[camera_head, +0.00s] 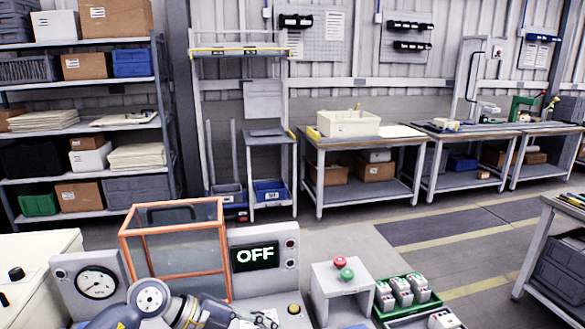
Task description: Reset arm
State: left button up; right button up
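My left arm (150,298) comes in along the bottom edge, in front of the orange-framed clear box (128,238). What appears to be my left gripper (264,319) is at the bottom edge, below the display panel. It is small and cut off, so I cannot tell whether it is open or shut, or whether it holds anything. My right gripper is not in view. The panel's display (256,256) reads OFF.
A gauge box (60,275) stands left of the clear box. A grey stand (325,270) with red and green buttons (341,261) is right of the panel. Beside it a green tray (436,298) holds several grey-white units. Shelves and workbenches line the back, with open floor before them.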

pick_arm(q)
jog(key=s+d+r+t+h, duration=0.1)
jog(key=d+r+h, duration=0.4)
jog(key=d+r, duration=0.1)
jog(key=w+a+r+n+t, duration=0.3)
jog(key=a+r+n+t, duration=0.2)
jog(key=r+n+t, duration=0.7)
jog(key=s+a+f+n+y, duration=0.3)
jog(key=a+f+n+y, duration=1)
jog(key=a+f+y, duration=0.45)
jog(key=s+d+f+g+h, duration=0.1)
jog(key=s+f+g, duration=0.5)
jog(key=s+f, duration=0.45)
jog(key=s+d+f+g+h, duration=0.1)
jog(key=s+f+g, duration=0.5)
jog(key=s, duration=0.7)
notch_tip(320, 180, down, 26)
jog(key=s, duration=0.1)
jog(key=s+a+f+g, duration=0.1)
jog(key=s+a+f, duration=0.2)
jog(key=s+f, duration=1.4)
jog(key=shift+s+f+g, duration=0.3)
jog(key=shift+s+f, duration=0.05)
jog(key=shift+s, duration=0.05)
